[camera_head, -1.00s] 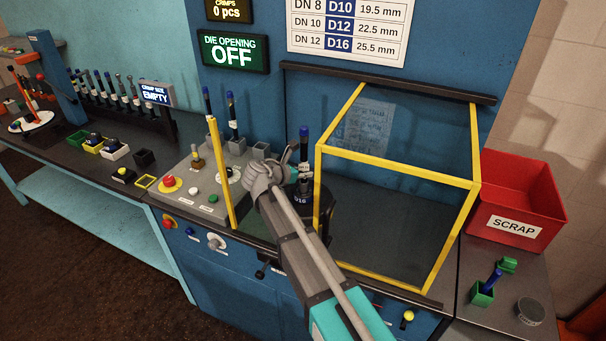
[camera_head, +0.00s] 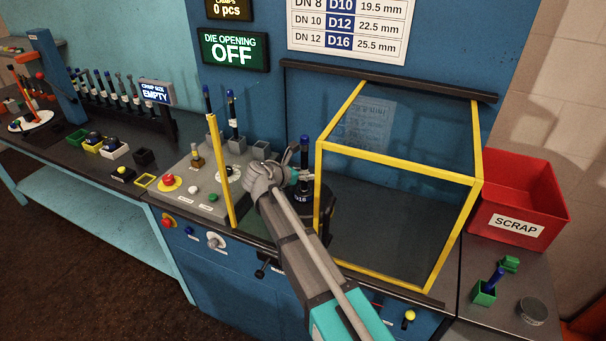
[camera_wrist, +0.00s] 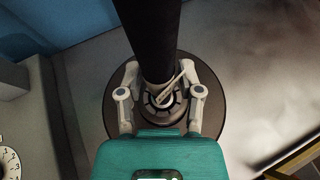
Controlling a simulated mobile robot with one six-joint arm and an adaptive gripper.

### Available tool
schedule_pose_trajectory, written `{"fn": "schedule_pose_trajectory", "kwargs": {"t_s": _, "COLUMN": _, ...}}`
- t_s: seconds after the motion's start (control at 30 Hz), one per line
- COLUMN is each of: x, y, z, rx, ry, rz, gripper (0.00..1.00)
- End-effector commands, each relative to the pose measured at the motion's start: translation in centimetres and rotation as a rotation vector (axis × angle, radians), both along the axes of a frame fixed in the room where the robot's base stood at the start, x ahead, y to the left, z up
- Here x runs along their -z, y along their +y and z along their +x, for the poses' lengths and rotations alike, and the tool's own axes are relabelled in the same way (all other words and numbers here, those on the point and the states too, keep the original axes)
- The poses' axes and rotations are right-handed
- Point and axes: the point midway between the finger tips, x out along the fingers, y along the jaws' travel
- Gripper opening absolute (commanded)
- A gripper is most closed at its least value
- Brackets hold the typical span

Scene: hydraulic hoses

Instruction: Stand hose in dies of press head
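The hose (camera_head: 304,155) is a dark upright piece with a blue top end. It stands at the black press head (camera_head: 299,198) marked D16. In the wrist view, the hose (camera_wrist: 155,35) runs down to the round dark head (camera_wrist: 110,95), over the ring of dies (camera_wrist: 160,108). My gripper (camera_head: 291,173) reaches in from the left of the hose. In the wrist view, the fingers of my gripper (camera_wrist: 160,72) lie on both sides of the hose, shut on it low down. How deep the lower end sits in the dies is hidden.
A yellow-framed clear guard (camera_head: 398,160) stands right of the press head. A control panel (camera_head: 195,185) with buttons lies left. More hoses (camera_head: 231,115) stand in grey holders behind. A red scrap bin (camera_head: 520,200) is at the far right. The display (camera_head: 234,52) reads die opening OFF.

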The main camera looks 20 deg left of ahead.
Motion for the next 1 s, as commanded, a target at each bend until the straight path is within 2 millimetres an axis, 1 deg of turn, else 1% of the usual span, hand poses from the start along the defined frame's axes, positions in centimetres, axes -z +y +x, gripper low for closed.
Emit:
{"fn": "schedule_pose_trajectory", "kwargs": {"t_s": 0.47, "x": -0.1, "y": 0.0, "z": 0.0, "rx": 0.0, "ry": 0.0, "rz": 0.0, "gripper": 0.63}}
{"fn": "schedule_pose_trajectory", "kwargs": {"t_s": 0.67, "x": -0.8, "y": 0.0, "z": 0.0, "rx": 0.0, "ry": 0.0, "rz": 0.0, "gripper": 0.63}}
{"fn": "schedule_pose_trajectory", "kwargs": {"t_s": 0.8, "x": -1.7, "y": 0.0, "z": 0.0, "rx": 0.0, "ry": 0.0, "rz": 0.0, "gripper": 0.63}}
{"fn": "schedule_pose_trajectory", "kwargs": {"t_s": 1.0, "x": -3.1, "y": 1.4, "z": -2.9, "rx": -0.002, "ry": 0.0, "rz": 0.001, "gripper": 0.63}}
